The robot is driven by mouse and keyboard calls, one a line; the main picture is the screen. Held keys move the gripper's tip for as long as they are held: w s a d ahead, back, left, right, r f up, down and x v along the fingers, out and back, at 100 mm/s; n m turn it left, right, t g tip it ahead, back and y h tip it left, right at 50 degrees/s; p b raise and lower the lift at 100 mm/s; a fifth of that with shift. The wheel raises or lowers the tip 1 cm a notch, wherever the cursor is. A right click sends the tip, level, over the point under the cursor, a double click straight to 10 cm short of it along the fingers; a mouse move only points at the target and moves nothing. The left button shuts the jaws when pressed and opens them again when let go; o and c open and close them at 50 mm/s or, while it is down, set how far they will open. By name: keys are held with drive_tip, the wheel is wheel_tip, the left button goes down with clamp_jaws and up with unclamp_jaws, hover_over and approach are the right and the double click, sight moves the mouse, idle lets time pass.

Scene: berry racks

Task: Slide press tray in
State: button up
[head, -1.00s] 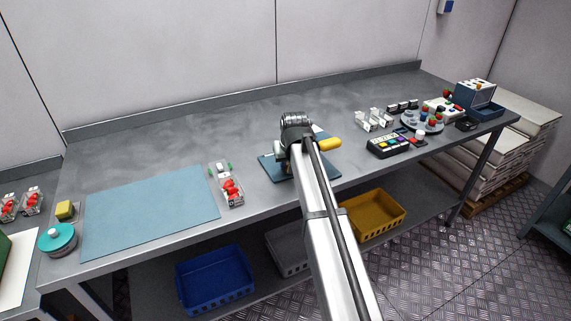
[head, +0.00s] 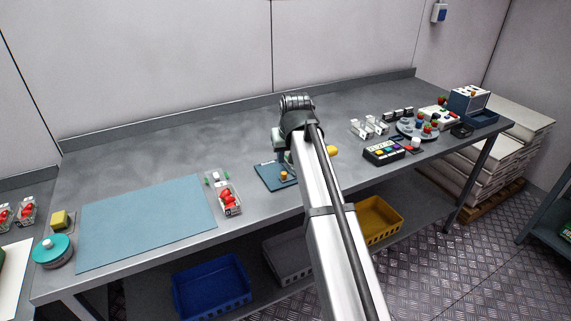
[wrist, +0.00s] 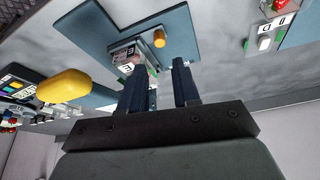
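The press stands near the front middle of the table, mostly hidden behind my arm in the head view. Its blue base (head: 262,172) and yellow handle (head: 333,151) show on either side. In the wrist view a blue plate (wrist: 185,28) carries an orange knob (wrist: 159,38), perhaps the press tray; the knob also shows in the head view (head: 284,176). A small labelled block (wrist: 125,55) sits beside the plate. My gripper (wrist: 158,66) has its two dark fingers apart, pointing toward the knob and plate. I see nothing clearly held between them.
A button panel (head: 384,152), clear holders (head: 368,128) and a round berry plate (head: 417,130) are to the right. The table behind the press is clear.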

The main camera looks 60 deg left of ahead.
sight(283, 173)
drive_tip(key=shift+v, duration=1.85)
drive_tip(key=shift+o, duration=1.4)
drive_tip(key=shift+s+a, duration=0.15)
drive_tip(key=shift+s, duration=0.3)
drive_tip(key=s+a+f+h, duration=0.1)
drive_tip(key=s+a, duration=0.6)
drive_tip(key=s, duration=0.1)
drive_tip(key=w+d+m+t+h, duration=0.2)
drive_tip(key=w+m+t+h, duration=0.15)
drive_tip(key=m, duration=1.15)
drive_tip(key=x, duration=0.9)
drive_tip(key=w+x, duration=0.1)
drive_tip(key=x, duration=0.3)
drive_tip(key=shift+w+a, duration=0.1)
drive_tip(key=shift+a, duration=0.15)
